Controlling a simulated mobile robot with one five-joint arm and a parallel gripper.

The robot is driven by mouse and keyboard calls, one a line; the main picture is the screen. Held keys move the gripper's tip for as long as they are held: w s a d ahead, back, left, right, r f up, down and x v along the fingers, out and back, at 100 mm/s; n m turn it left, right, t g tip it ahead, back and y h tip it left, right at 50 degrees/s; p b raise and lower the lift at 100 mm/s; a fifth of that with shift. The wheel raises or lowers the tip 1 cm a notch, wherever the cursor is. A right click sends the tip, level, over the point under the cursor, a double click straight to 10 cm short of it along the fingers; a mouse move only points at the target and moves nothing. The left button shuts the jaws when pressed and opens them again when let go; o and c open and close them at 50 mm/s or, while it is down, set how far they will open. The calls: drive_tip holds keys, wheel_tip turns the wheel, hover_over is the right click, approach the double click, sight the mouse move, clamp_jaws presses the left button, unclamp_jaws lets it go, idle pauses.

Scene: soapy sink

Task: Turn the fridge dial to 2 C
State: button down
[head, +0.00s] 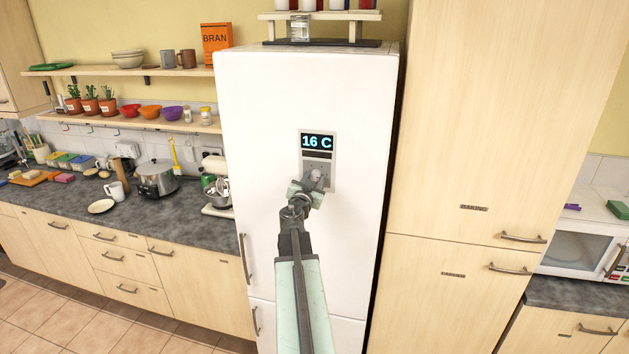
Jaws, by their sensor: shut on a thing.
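The white fridge (255,110) stands in the middle of the head view, with its door shut. A grey control panel (333,150) is set in its upper door. The display (318,142) at the top of the panel reads 16 C. My gripper (316,178) is at the lower part of the panel, shut on the dial there. The dial is mostly hidden behind my gripper, so its marks and its angle cannot be made out. My arm reaches up to the panel from the bottom of the view.
Left of the fridge is a dark worktop (150,208) with a slow cooker (155,178), a mug and a plate. Shelves (130,122) with pots and bowls hang above. A tall wooden cupboard (490,120) stands right of the fridge. The fridge front around the panel is clear.

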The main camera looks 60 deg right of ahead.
idle(0.3)
drive_tip(key=c, duration=0.9)
unclamp_jaws()
drive_tip(key=shift+c, duration=0.2)
drive_tip(key=v, duration=0.7)
drive_tip(key=shift+a, duration=0.4)
drive_tip(key=shift+s, duration=0.1)
